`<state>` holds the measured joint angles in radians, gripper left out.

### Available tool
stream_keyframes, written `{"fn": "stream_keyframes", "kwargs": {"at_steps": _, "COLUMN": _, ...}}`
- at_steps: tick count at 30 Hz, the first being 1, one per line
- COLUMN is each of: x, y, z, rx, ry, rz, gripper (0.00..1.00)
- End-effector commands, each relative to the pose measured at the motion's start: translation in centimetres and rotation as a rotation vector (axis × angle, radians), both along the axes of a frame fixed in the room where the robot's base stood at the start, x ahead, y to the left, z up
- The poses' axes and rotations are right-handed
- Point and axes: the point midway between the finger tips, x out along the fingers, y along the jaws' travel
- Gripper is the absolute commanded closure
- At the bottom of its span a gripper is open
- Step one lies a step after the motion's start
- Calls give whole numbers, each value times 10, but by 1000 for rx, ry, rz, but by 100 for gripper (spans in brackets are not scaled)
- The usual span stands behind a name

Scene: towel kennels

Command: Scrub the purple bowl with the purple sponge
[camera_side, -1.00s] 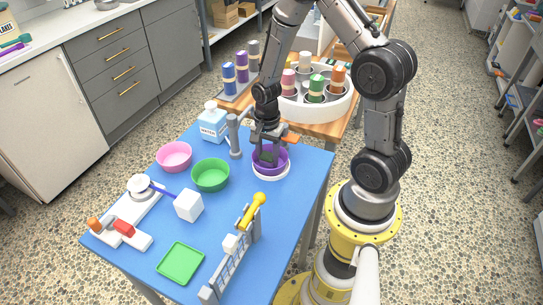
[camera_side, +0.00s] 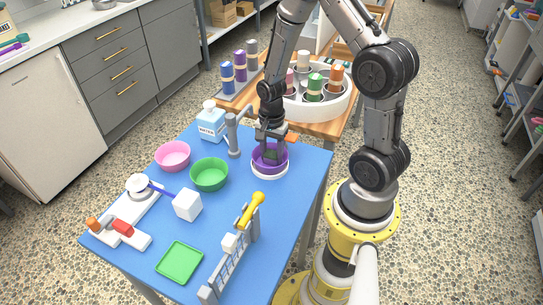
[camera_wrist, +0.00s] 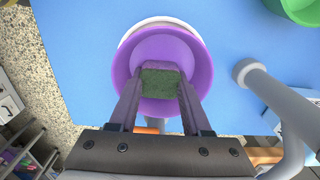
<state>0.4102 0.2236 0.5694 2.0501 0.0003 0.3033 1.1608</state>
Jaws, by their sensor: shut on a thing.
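The purple bowl (camera_side: 285,160) stands upright on a white ring-shaped base (camera_side: 256,172) at the back right of the blue table. In the wrist view the bowl (camera_wrist: 203,62) lies below my gripper (camera_wrist: 160,86). My gripper is shut on a sponge whose dark green face (camera_wrist: 160,83) shows between the fingers. I cannot see clearly whether the rest of the sponge is purple. In the side view my gripper (camera_side: 271,150) reaches down into the bowl. The bowl wall hides whether the sponge touches the bottom.
A grey tap-like post (camera_side: 233,138) and a white bottle (camera_side: 211,121) stand left of the bowl. Green (camera_side: 209,175) and pink (camera_side: 172,155) bowls lie further left.

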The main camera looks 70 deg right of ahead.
Motion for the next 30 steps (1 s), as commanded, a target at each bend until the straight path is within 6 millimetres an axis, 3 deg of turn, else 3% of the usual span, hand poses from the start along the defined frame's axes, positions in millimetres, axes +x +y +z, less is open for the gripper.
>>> {"fn": "stream_keyframes", "kwargs": {"at_steps": 11, "x": 11, "y": 21, "z": 1, "rx": -2, "ry": -6, "rz": 2, "gripper": 100}}
{"fn": "stream_keyframes", "kwargs": {"at_steps": 30, "x": -14, "y": 12, "z": -1, "rx": 0, "ry": 0, "rz": 1, "gripper": 100}}
